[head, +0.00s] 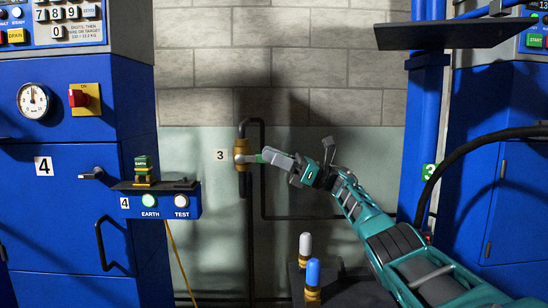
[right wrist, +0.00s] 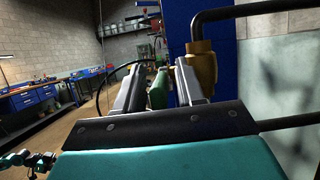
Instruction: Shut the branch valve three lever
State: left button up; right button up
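The branch valve marked 3 has a brass body (head: 240,155) on a dark vertical pipe against the wall. Its lever (head: 258,158) points right, roughly level, with a green grip partly hidden by my gripper. In the right wrist view the brass body (right wrist: 203,65) is just right of the fingers. My right gripper (head: 270,156) is at the lever's outer end. In the right wrist view its fingers (right wrist: 160,85) stand apart, with the green grip (right wrist: 157,92) between them; firm contact is not clear. A small teal and black part of my left arm (right wrist: 28,160) shows at lower left.
The number 3 plate (head: 220,155) is left of the valve. A blue cabinet (head: 60,220) with an EARTH/TEST box (head: 160,203) stands at left. White-topped (head: 305,245) and blue-topped (head: 313,275) posts stand below my right arm. A blue column (head: 425,130) rises at right.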

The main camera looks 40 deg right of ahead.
pick_arm(q)
jog(key=shift+y, duration=0.3)
jog(key=shift+s+a+r+p, duration=0.15)
jog(key=shift+a+r+p, duration=0.15)
jog(key=shift+r+p, duration=0.65)
jog(key=shift+s+a+r+p, duration=0.1)
jog(key=shift+a+r+p, duration=0.25)
jog(key=shift+p, duration=1.1)
jog(key=shift+s+a+r+p, duration=0.25)
jog(key=shift+r+p, duration=0.35)
jog(key=shift+p, duration=0.6)
pick_arm(e)
notch_tip(320, 180, up, 20)
pick_arm(q)
jog(key=shift+w, duration=0.1)
pick_arm(e)
jog(key=shift+c, duration=0.2)
